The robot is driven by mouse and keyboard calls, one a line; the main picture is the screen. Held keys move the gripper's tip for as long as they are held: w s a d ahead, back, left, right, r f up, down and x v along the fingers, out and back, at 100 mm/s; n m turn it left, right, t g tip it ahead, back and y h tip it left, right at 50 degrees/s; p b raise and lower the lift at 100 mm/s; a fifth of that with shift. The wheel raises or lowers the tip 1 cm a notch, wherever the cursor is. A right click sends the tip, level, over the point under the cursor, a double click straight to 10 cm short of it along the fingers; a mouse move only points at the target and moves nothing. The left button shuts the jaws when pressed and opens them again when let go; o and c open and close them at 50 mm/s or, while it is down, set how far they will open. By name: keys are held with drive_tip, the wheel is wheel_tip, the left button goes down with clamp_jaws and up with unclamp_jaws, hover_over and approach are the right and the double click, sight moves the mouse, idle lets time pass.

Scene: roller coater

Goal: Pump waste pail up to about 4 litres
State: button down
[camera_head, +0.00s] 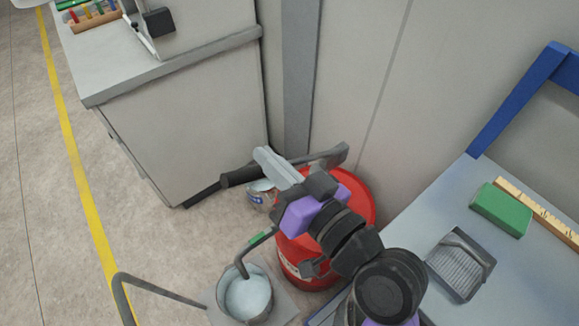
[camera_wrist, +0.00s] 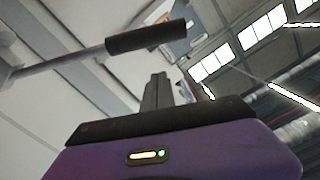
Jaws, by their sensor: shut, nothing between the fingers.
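The waste pail (camera_head: 262,316) stands on the floor at the bottom of the head view, with pale liquid (camera_head: 247,297) inside. A bent grey spout (camera_head: 243,266) with a green tag (camera_head: 257,238) hangs into it. A red drum (camera_head: 366,204) stands right beside it, partly hidden by my arm. A lever with a black grip (camera_head: 240,177) runs across above the drum. My gripper (camera_head: 262,153) is shut and empty; its fingers cross the lever in the head view. In the wrist view the black grip (camera_wrist: 145,37) lies just beyond my fingertips (camera_wrist: 158,76); I cannot tell whether they touch.
A small can (camera_head: 261,194) sits behind the pail. A grey cabinet (camera_head: 190,125) stands left, a wall and post behind. A bench (camera_head: 450,205) on the right bears a green block (camera_head: 501,209) and a ribbed tray (camera_head: 460,264). A grey curved bar (camera_head: 160,288) is at lower left. Left floor is clear.

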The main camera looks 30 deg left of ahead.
sight(262, 175)
drive_tip(key=shift+s+a+f, duration=0.15)
drive_tip(key=shift+s+f, duration=0.05)
drive_tip(key=shift+f, duration=0.3)
drive_tip(key=shift+s+a+f, duration=0.15)
drive_tip(key=shift+f, duration=0.4)
drive_tip(key=shift+s+a+f, duration=0.15)
drive_tip(key=shift+s+f, duration=0.05)
drive_tip(key=shift+f, duration=0.3)
